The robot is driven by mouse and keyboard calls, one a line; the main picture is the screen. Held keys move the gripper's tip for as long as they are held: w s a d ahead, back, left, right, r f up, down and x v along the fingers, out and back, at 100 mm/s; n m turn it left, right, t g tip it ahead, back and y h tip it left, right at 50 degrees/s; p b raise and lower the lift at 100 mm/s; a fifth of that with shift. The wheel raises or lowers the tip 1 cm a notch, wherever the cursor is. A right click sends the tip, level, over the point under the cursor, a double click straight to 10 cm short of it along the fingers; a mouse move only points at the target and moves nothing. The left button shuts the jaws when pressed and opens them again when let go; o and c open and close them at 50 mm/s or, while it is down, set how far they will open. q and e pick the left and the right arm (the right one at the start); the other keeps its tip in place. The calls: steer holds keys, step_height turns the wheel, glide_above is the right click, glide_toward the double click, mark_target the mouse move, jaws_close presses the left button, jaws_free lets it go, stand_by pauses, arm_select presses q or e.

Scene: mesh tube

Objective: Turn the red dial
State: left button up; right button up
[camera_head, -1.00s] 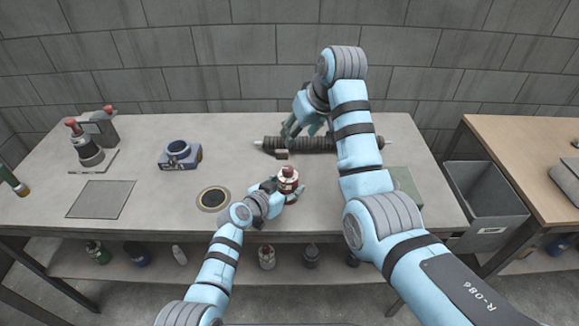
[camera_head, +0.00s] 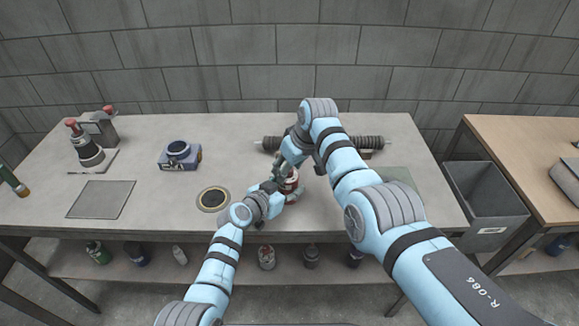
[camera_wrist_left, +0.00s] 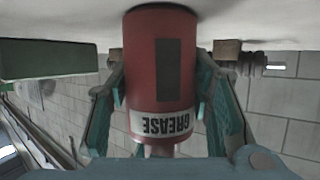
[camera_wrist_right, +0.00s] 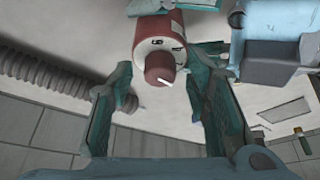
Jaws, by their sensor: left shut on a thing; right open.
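A red canister with a white GREASE label (camera_wrist_left: 160,70) stands on the table and also shows in the head view (camera_head: 291,186). My left gripper (camera_wrist_left: 160,85) is shut on its body from the side. The red dial (camera_wrist_right: 159,68) with a white pointer mark sits on the canister's pale, marked top face. My right gripper (camera_wrist_right: 160,85) is open above the canister, with a finger on each side of the dial. In the head view the right gripper (camera_head: 283,168) hides the dial.
A ribbed dark tube (camera_head: 365,142) lies behind the canister, partly hidden by my right arm. A blue device (camera_head: 180,156), a ringed disc (camera_head: 213,199), a grey mat (camera_head: 101,199) and a red-topped bottle (camera_head: 86,148) are to the left. A grey bin (camera_head: 489,200) stands right of the table.

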jaws_close()
steer(key=shift+m, duration=0.3)
steer(key=shift+a+m+t+h, duration=0.1)
steer(key=shift+m+t+h, duration=0.35)
steer(key=shift+m, duration=0.85)
steer(key=shift+a+m+t+h, duration=0.15)
steer(key=shift+m+h, duration=0.5)
steer(key=shift+m, duration=0.65)
jaws_free()
steer(key=shift+r, duration=0.1)
